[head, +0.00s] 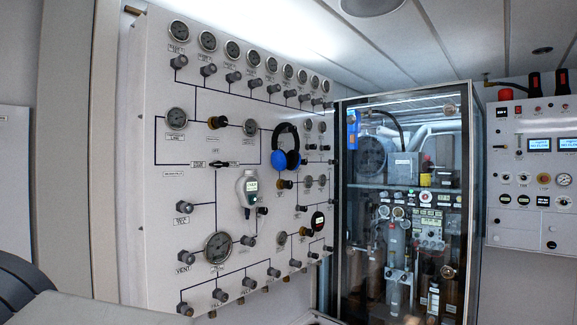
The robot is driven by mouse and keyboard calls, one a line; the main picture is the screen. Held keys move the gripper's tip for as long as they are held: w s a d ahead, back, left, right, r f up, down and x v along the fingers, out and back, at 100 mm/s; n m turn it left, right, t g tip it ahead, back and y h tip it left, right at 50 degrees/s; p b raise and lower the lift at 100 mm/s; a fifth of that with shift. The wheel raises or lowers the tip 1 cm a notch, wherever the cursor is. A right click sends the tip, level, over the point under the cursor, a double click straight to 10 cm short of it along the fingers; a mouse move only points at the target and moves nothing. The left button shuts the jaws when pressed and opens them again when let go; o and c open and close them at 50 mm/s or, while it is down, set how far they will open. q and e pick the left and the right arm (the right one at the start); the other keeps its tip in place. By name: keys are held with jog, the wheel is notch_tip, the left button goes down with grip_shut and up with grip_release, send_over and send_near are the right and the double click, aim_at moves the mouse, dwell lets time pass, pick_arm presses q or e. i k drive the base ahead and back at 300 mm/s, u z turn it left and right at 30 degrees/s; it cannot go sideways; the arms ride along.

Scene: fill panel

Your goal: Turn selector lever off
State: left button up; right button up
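The fill panel (150,190) is a large light-grey board on the left wall, seen at an angle. A small black selector lever (218,163) sits left of its middle, between two small labels, with another label above it. The lever looks roughly horizontal, but it is too small to tell exactly which way it points. Neither of my grippers shows in the head view, and nothing is seen touching the lever.
Gauges (217,247) and grey knobs (183,208) surround the lever. Blue-and-black headphones (286,150) and a pale handheld device (246,190) are on the panel to its right. A glass-fronted cabinet (408,200) stands farther right. A dark rounded shape (30,278) fills the lower left.

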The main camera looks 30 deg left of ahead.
aim_at(218, 164)
jog(key=z, duration=0.15)
jog(key=i, duration=1.35)
jog(key=u, duration=1.2)
jog(key=i, duration=0.5)
jog(key=u, duration=0.5)
